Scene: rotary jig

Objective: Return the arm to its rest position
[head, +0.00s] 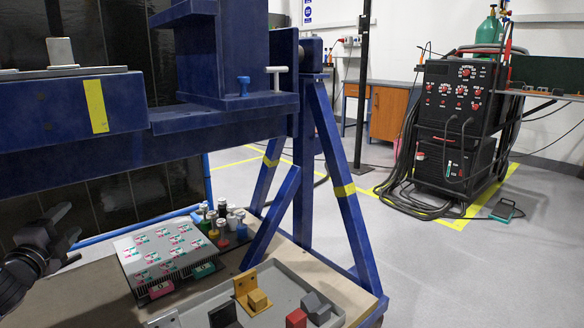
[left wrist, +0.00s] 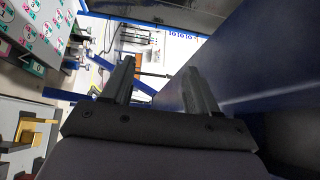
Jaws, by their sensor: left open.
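My left gripper (head: 62,226) is at the lower left of the head view, below the blue beam of the jig (head: 60,165). Its dark fingers are apart and nothing shows between them. In the left wrist view the two fingers of the left gripper (left wrist: 157,85) are also spread and empty, with a blue jig surface (left wrist: 260,70) close on the right. The left gripper is to the left of the white box with printed labels (head: 165,245), apart from it. My right gripper is not in view.
A grey tray (head: 262,275) with yellow, red and grey blocks lies on the wooden board (head: 80,300). Blue legs (head: 335,180) hold the jig. A black welding machine (head: 455,125) stands at the back right; grey floor (head: 430,260) there is clear.

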